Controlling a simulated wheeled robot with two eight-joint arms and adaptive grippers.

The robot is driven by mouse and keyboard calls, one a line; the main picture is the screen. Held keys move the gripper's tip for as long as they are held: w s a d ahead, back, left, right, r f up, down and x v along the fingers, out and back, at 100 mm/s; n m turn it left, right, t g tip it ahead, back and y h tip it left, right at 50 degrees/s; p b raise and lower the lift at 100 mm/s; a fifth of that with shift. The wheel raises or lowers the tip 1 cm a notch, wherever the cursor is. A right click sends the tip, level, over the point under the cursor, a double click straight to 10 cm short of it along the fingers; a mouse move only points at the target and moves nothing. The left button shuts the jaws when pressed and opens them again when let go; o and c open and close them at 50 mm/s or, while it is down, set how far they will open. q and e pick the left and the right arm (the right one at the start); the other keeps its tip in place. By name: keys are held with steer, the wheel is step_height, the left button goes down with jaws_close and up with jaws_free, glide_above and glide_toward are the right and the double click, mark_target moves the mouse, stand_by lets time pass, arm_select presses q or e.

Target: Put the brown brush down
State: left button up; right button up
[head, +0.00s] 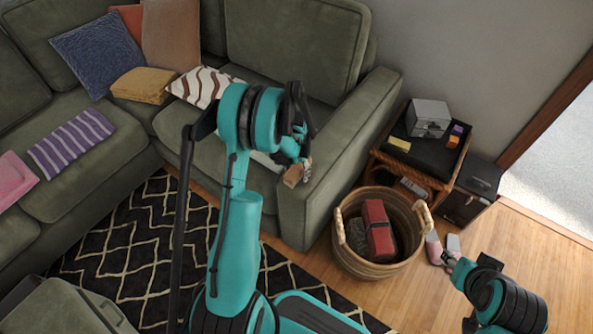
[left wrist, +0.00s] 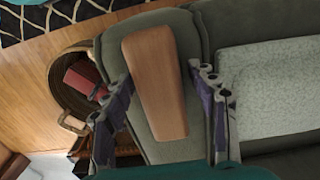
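The brown brush (head: 293,175) is a flat, wood-coloured block at my left gripper (head: 296,164), over the front of the green sofa's right armrest (head: 350,140). In the left wrist view the brush (left wrist: 155,80) lies lengthwise between the two fingertips of my left gripper (left wrist: 162,76), which sit close along its sides. The gripper looks shut on it. Any gap between brush and armrest is hidden. My right gripper (head: 452,262) is low at the right, above the floor. Its fingers are too small to read.
A wicker basket (head: 345,245) with a red object (head: 378,228) stands right of the armrest. Behind it is a side table (head: 445,158) bearing a grey box (head: 429,117). Pink-and-white slippers (head: 435,248) lie near my right gripper. A patterned rug (head: 125,235) covers the floor at left.

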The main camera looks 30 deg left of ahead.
arm_select(q)
step_height(320, 180, up, 11)
steer(key=p, duration=0.4)
steer(key=shift+r, duration=0.15)
steer(key=r, duration=0.1)
step_height(320, 180, up, 7)
steer(key=t, duration=0.1)
glide_above(297, 168)
steer(key=s+d, duration=0.2)
steer(key=d, duration=0.2)
steer(key=s+d+r+t, duration=0.3)
steer(key=s+d+r, duration=0.25)
steer(key=r, duration=0.25)
steer(key=s+d+r+t, duration=0.1)
steer(key=s+d, duration=0.1)
steer(key=s, duration=0.3)
steer(key=s+d+r+n+t, duration=0.1)
steer(key=s+d+t, duration=0.1)
steer(key=s, duration=0.3)
steer(key=shift+s+d+r+p, duration=0.3)
steer(key=shift+s+d+p, duration=0.05)
steer(key=shift+d, duration=0.5)
